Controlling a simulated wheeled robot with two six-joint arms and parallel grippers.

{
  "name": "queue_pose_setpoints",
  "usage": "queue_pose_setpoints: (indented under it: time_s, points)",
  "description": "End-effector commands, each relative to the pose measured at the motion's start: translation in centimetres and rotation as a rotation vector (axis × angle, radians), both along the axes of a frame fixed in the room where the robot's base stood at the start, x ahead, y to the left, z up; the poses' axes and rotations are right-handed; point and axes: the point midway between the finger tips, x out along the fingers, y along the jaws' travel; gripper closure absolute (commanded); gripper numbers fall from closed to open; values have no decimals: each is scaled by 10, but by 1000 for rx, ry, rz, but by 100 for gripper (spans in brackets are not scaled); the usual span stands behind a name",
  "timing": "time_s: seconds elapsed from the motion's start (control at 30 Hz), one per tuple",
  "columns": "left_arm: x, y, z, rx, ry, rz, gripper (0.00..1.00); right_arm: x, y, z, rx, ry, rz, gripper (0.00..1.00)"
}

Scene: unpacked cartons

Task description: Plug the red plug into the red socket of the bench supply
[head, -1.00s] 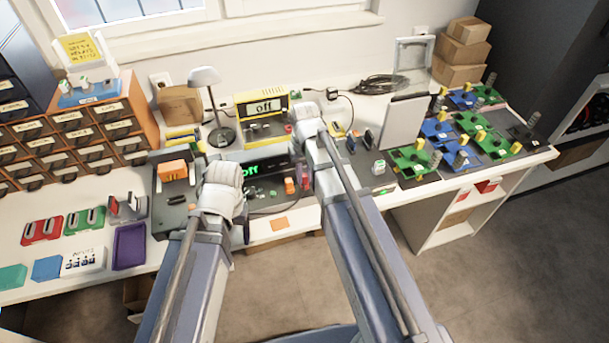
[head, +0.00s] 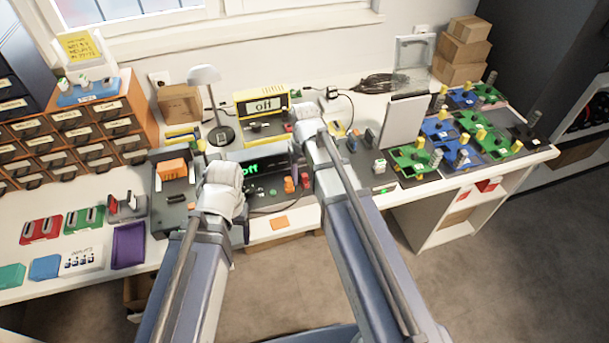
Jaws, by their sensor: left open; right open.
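A device with a black front and a green "off" readout (head: 251,169), which looks like the bench supply, stands at mid-bench, partly hidden behind my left wrist. Small red pieces (head: 289,186) show at its right end; I cannot tell which is the red plug and which the red socket. My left gripper (head: 240,215) is at the supply's left front, its fingers mostly hidden by my wrist. My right gripper (head: 303,124) is beyond the supply's right end, its fingers also largely hidden. I see nothing held in either.
A grey panel (head: 403,122) and green and blue boards (head: 410,157) are to the right. A drawer cabinet (head: 75,140) and a purple tray (head: 128,246) are left. An orange piece (head: 279,223) lies at the front.

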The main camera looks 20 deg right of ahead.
Motion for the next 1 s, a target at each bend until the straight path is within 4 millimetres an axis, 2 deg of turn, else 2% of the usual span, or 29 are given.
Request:
queue_pose_setpoints:
  time_s: [0.37,0.57,0.9,1.0]
  points:
    - [0,0,6,0,0,0,29,0,0,6,0,0,0,44]
    - [0,0,25,0,0,0,29,0,0,25,0,0,0,44]
    - [0,0,70,0,0,0,29,0,0,70,0,0,0,44]
    - [0,0,77,0,0,0,29,0,0,77,0,0,0,44]
